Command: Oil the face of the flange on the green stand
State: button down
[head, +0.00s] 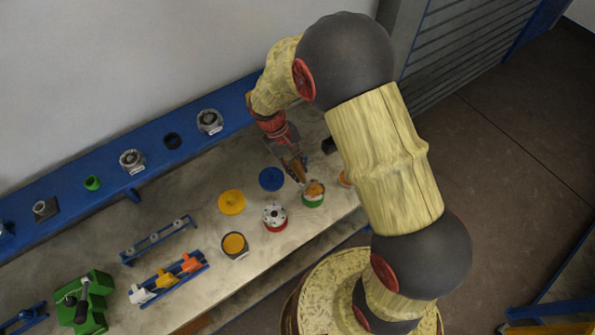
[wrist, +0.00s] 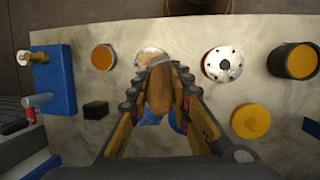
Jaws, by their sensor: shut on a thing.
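The green stand (head: 313,202) is near the bench's front edge in the head view. The flange on it is mostly covered by my gripper and what it holds; in the wrist view a pale bit of the flange (wrist: 146,55) shows just beyond the fingers. My gripper (head: 300,176) is shut on a brown, rounded tool (wrist: 159,95) and points down at this stand. The tool's far end overlaps the flange in the wrist view. I cannot tell whether it touches the face.
Close by are a flange on a red stand (head: 275,216), a blue disc (head: 271,179), a yellow disc (head: 232,202) and a dark pot with orange contents (head: 235,245). A black block (wrist: 96,110) and blue fixture (wrist: 62,80) stand across from them. A blue rack (head: 170,280) is further left.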

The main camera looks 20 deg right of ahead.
aim_at(297, 163)
jog(key=shift+w+a+r, duration=0.1)
jog(key=shift+r, duration=0.5)
jog(key=shift+r+p, duration=1.1)
jog(key=shift+r, duration=0.45)
